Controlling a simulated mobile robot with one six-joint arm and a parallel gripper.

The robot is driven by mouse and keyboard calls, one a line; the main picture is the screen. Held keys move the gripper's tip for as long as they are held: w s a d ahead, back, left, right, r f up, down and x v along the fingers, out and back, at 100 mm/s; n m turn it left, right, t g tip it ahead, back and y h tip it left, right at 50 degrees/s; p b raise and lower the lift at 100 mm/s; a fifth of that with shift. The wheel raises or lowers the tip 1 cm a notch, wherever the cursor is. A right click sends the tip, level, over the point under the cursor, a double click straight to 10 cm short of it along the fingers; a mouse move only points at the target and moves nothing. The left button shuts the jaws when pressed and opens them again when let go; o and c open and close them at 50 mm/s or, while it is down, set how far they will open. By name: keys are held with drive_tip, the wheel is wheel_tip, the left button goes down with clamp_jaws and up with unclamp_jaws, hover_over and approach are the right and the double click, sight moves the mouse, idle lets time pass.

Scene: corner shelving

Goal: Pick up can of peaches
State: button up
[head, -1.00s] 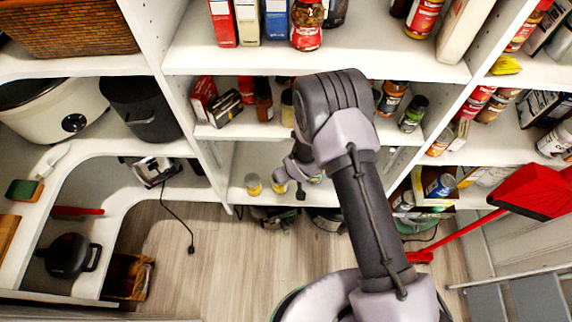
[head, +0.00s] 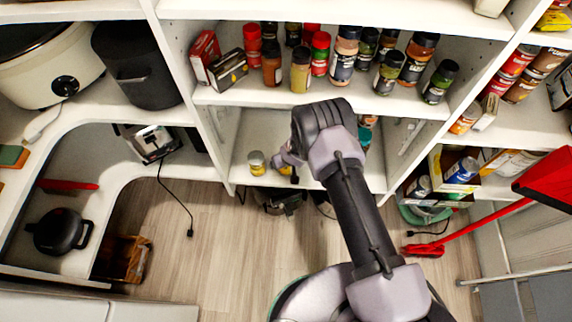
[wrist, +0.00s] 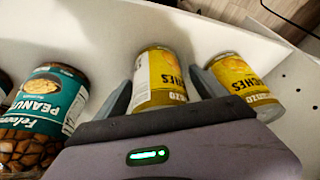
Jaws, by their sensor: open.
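A second yellow can (wrist: 240,84) with similar lettering is just outside the right finger. In the head view one yellow can (head: 257,163) stands on the low shelf, left of my gripper (head: 287,162). The can at my gripper is mostly hidden there by the arm.
A teal-labelled peanut jar (wrist: 45,108) lies left of my gripper in the wrist view. The low shelf (head: 245,178) sits below a shelf crowded with spice jars (head: 300,70). White upright panels bound it at the sides. A red broom or dustpan (head: 548,185) stands at the right.

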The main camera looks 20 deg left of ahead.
drive_tip(key=shift+r, duration=0.1)
drive_tip(key=shift+c, duration=0.2)
clamp_jaws()
